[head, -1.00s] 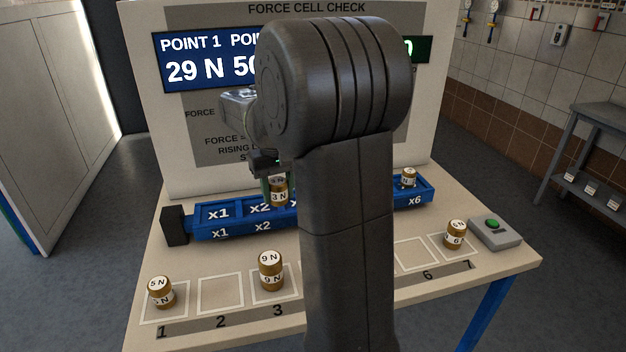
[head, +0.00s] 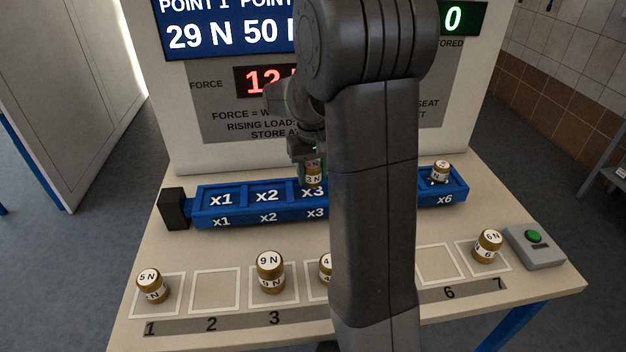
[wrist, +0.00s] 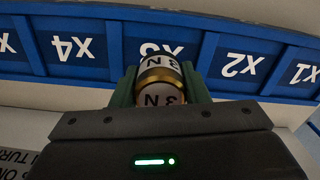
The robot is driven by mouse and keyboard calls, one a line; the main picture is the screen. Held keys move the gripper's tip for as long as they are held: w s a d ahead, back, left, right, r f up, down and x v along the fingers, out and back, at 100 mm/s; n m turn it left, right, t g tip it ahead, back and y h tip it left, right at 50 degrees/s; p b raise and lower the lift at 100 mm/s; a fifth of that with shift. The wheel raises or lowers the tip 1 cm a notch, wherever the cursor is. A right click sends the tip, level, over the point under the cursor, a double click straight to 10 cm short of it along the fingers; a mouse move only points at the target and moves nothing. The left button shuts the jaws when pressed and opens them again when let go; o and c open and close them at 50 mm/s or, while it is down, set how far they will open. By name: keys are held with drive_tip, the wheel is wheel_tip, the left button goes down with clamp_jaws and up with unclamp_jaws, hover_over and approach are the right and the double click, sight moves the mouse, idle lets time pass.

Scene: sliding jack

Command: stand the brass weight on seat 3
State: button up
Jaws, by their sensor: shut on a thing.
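A brass weight with a white 3 N band (head: 313,175) is in my gripper (head: 312,160). In the wrist view the weight (wrist: 160,82) is between the two green fingers of my gripper (wrist: 160,88), which are shut on it. The blue beam (head: 240,215) has a row of marked seats. The weight is upright in the head view, over or just behind the x3 mark of seat 3 (head: 313,192). In the wrist view it covers part of the x3 mark. I cannot tell whether its base touches the seat.
Another brass weight (head: 440,172) stands on seat x6. On the table's marked squares stand a 5 N weight (head: 151,286), a 9 N weight (head: 270,272), a partly hidden one (head: 326,269) and one at square 7 (head: 488,246). A green-button box (head: 534,246) is at right. My arm hides the middle.

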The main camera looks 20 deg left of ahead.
sight(313, 165)
drive_tip(key=shift+f, duration=1.3)
drive_tip(key=o, duration=1.2)
drive_tip(key=shift+f, duration=0.15)
wheel_tip(313, 165, up, 12)
drive_tip(key=shift+r, duration=0.2)
